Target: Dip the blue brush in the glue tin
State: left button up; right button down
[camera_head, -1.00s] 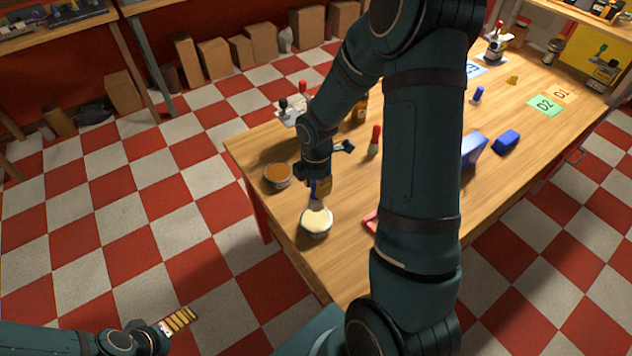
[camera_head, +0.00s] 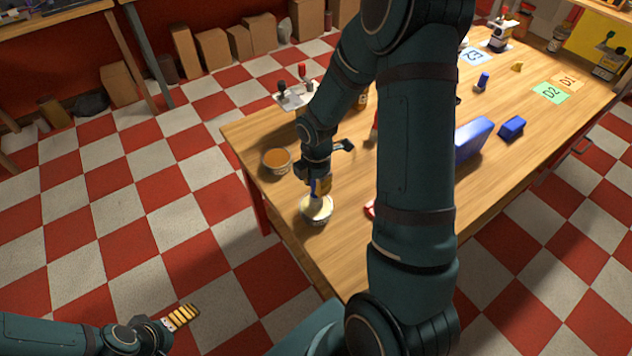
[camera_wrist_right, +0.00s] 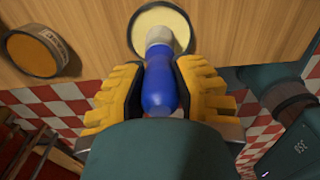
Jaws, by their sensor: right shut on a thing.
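The blue brush (camera_wrist_right: 158,88) is held upright between the yellow fingers of my right gripper (camera_wrist_right: 160,95); its handle also shows in the head view (camera_head: 315,188). A tin of cream-coloured glue (camera_wrist_right: 178,14) stands near the table's front left corner, also in the head view (camera_head: 317,217). The brush's pale lower end overlaps the tin's opening in both views; the tip itself cannot be made out, nor how deep it reaches. My right gripper is directly above the tin. My left gripper (camera_head: 181,317) is over the floor at lower left, away from the table, its opening unclear.
A tin with orange-brown contents (camera_head: 277,158) stands just left of the glue tin. A blue box (camera_head: 473,140) and a smaller blue block (camera_head: 512,128) lie further right. My right arm hides the middle of the table (camera_head: 340,250).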

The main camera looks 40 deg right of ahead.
jog(key=shift+f+b, duration=0.35)
jog(key=shift+f, duration=0.15)
dwell(1.9)
jog(key=shift+r+p, duration=2.9)
jog(key=shift+r, duration=0.7)
